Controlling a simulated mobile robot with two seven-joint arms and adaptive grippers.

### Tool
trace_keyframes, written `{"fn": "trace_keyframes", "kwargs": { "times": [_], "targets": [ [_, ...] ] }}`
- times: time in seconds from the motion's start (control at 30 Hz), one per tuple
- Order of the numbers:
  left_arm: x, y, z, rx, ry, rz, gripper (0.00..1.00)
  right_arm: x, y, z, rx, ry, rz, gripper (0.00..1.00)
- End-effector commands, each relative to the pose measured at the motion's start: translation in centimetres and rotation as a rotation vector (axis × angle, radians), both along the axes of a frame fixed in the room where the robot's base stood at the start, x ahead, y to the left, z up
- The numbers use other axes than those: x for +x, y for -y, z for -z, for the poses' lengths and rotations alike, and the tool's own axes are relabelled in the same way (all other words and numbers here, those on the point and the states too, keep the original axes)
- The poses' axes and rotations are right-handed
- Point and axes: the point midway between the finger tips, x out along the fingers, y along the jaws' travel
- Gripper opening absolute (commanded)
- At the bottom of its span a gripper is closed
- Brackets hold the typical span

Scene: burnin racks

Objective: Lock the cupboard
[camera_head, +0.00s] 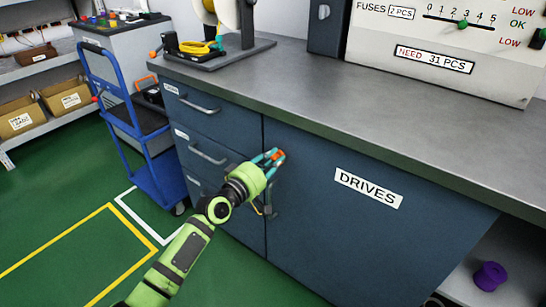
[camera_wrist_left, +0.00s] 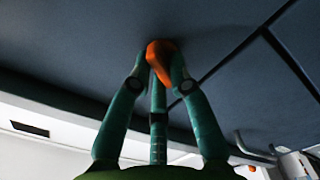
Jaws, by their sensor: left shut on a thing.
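The cupboard (camera_head: 350,225) has a dark blue door with a white DRIVES label (camera_head: 368,188); the door looks shut and flush with the front. My left gripper (camera_head: 277,157) is at the upper left of this door. Its teal fingers are closed on a small orange piece, which looks like a key head. In the left wrist view the orange piece (camera_wrist_left: 160,62) sits between the fingertips, against the dark blue surface (camera_wrist_left: 70,50). The lock behind it is hidden. A dark door handle (camera_head: 270,202) shows just below the gripper, partly covered. My right gripper is not in view.
Drawers with bar handles (camera_head: 208,153) are left of the cupboard door. A grey worktop (camera_head: 330,82) runs above, with a fuse board (camera_head: 445,50) on it. A blue trolley (camera_head: 150,165) stands left. An open bay with a purple spool (camera_head: 489,276) is at right.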

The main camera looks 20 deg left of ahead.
Motion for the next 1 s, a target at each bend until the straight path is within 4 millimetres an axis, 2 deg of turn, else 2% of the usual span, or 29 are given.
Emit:
{"fn": "trace_keyframes", "kwargs": {
  "times": [0.2, 0.5, 1.0],
  "targets": [
    [0.06, -0.11, -0.11, -0.19, -0.067, -0.001, 0.0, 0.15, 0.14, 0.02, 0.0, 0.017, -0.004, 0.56],
    [0.09, -0.21, -0.02, -0.385, -0.138, 0.0, 0.0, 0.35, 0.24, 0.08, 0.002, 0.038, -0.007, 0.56],
    [0.1, -0.23, 0.09, -0.503, -0.182, 0.001, 0.0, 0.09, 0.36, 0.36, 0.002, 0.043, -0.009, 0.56]
  ]
}}
